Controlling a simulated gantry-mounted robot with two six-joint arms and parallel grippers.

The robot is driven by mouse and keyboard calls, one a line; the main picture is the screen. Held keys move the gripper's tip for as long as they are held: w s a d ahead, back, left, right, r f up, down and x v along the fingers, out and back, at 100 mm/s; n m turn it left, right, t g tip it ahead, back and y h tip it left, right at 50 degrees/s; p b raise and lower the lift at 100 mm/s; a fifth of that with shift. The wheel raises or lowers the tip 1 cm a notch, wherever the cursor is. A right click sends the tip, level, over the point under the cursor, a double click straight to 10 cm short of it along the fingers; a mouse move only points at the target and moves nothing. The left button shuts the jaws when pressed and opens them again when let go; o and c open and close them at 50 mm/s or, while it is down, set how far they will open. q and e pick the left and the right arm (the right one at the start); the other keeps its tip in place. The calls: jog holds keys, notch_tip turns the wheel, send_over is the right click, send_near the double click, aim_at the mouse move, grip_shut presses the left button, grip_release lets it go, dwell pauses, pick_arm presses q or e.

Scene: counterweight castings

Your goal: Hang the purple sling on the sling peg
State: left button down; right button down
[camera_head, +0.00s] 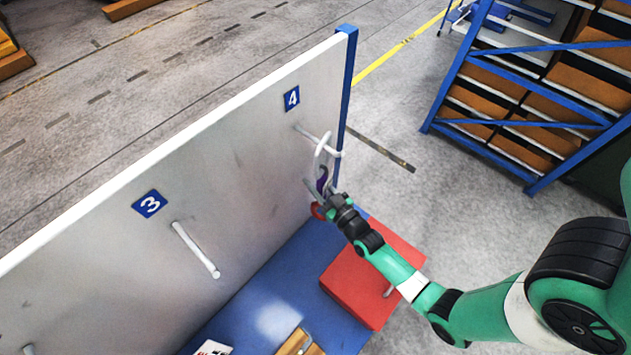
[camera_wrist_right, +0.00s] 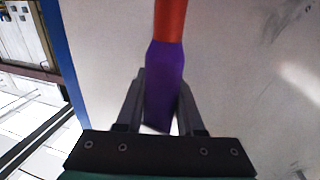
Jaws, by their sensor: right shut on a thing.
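The purple sling (camera_head: 322,181) is at my right gripper (camera_head: 324,196), near the far end of the upright panel. In the right wrist view the sling's purple part (camera_wrist_right: 164,88) lies between the two fingers, and a red-orange section (camera_wrist_right: 170,20) continues from it. My right gripper (camera_wrist_right: 160,105) is shut on the purple part. My left gripper is not in view.
The pale panel (camera_head: 240,140) also carries a peg (camera_head: 195,250) below a number 3 sign (camera_head: 149,204). A red block (camera_head: 355,300) stands on the blue surface (camera_head: 250,290) below my right arm. A blue rack (camera_head: 480,60) stands at upper right.

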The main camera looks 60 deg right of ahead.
jog(key=shift+r, duration=0.2)
jog(key=shift+c, duration=2.2)
grip_release()
jog(key=shift+f, duration=0.1)
jog(key=v, duration=1.1)
jog(key=shift+s, duration=0.25)
jog(key=shift+a, duration=0.1)
